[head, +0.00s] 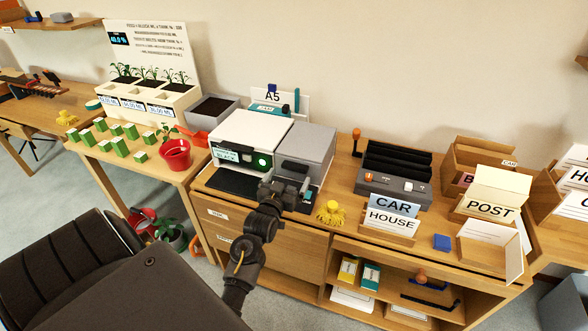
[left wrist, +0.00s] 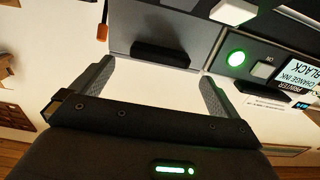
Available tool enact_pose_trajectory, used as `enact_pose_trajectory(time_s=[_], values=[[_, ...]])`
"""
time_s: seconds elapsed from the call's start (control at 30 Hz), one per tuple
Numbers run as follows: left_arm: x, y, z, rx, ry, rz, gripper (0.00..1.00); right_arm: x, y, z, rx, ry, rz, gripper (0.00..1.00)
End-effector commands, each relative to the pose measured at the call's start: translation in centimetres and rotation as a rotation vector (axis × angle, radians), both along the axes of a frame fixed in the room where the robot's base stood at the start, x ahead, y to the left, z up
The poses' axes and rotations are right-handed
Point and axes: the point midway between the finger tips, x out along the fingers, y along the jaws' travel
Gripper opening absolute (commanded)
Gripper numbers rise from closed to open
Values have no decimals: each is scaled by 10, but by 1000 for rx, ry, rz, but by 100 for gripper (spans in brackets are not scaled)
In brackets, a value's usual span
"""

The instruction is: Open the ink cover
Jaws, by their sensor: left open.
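The printer (head: 250,135) stands on the wooden desk, with a white body on the left and a grey ink cover (head: 308,142) on the right. The cover looks closed. In the left wrist view the grey cover (left wrist: 190,22) shows a dark handle bar (left wrist: 165,55). My left gripper (head: 287,188) is in front of the cover's lower front. In the left wrist view my left gripper (left wrist: 157,72) has its fingers spread, with the handle beyond and between the tips, apparently apart from it. My right gripper is not in view.
A yellow tassel-like object (head: 330,213) lies right of my left gripper. CAR (head: 393,203) and HOUSE (head: 390,222) card holders stand further right, before a dark slotted unit (head: 396,163). A red pot (head: 175,155) stands left of the printer. A blue block (head: 442,242) sits near the desk's front edge.

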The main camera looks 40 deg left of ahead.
Motion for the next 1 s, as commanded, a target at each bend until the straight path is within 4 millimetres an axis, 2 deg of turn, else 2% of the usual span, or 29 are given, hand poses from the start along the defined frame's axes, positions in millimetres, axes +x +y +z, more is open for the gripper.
enact_pose_trajectory(time_s=[0.1,0.3,0.43,0.7,1.0], values=[[21,8,2,1,-1,0,100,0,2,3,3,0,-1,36],[43,16,0,0,0,0,100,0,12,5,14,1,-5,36],[49,18,0,1,1,0,100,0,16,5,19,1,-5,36],[50,18,0,1,1,0,100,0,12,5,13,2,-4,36],[50,17,0,1,1,0,62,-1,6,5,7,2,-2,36]])
